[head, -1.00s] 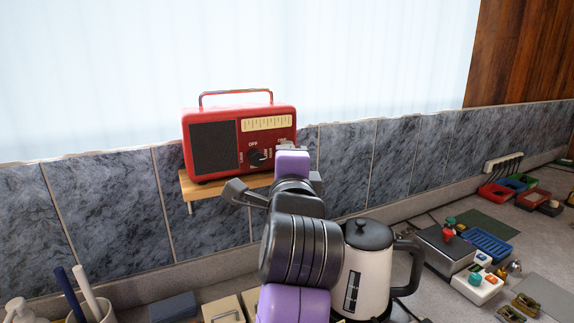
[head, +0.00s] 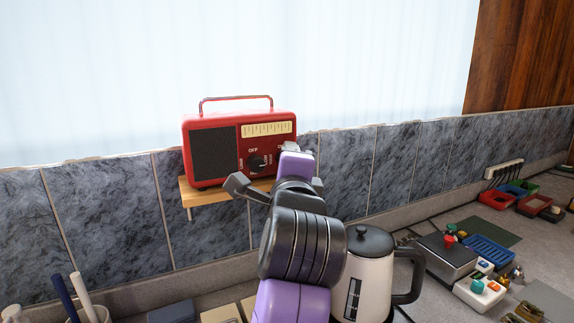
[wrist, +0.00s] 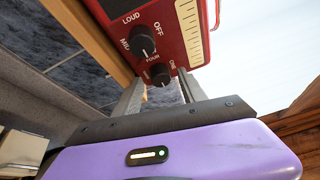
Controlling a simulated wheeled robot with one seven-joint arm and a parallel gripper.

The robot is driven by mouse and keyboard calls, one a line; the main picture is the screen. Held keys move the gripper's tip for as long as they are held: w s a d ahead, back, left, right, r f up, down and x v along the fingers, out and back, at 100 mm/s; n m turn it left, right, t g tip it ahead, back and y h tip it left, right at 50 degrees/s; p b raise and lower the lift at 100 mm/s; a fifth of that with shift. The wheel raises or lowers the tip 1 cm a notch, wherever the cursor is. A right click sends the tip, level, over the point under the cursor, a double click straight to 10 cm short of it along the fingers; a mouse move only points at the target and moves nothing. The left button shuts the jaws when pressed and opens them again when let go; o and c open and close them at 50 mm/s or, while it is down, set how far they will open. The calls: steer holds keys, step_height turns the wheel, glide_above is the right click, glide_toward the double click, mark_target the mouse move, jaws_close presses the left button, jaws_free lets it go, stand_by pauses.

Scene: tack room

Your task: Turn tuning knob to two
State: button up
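The red radio (head: 240,118) stands on a small wooden shelf (head: 205,194) against the tiled wall. In the wrist view, the black tuning knob (wrist: 160,73) has FOUR and ONE printed near it; its exact setting is too small to tell. A second black knob (wrist: 142,38) with OFF, LOUD and MID around it also shows in the head view (head: 257,163). My gripper (wrist: 158,86) is open, its two grey fingers on either side of the tuning knob in the picture. Contact cannot be told. In the head view my gripper (head: 289,147) hides the tuning knob.
A white kettle (head: 366,275) with a black lid stands on the counter just right of my arm. A cup with pens (head: 88,310) is at lower left. Several trays and small boxes, such as a blue tray (head: 488,250), lie on the right counter.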

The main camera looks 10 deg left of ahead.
steer(key=b+v, duration=0.2)
steer(key=v, duration=0.5)
steer(key=shift+s, duration=0.45)
steer(key=shift+r, duration=0.1)
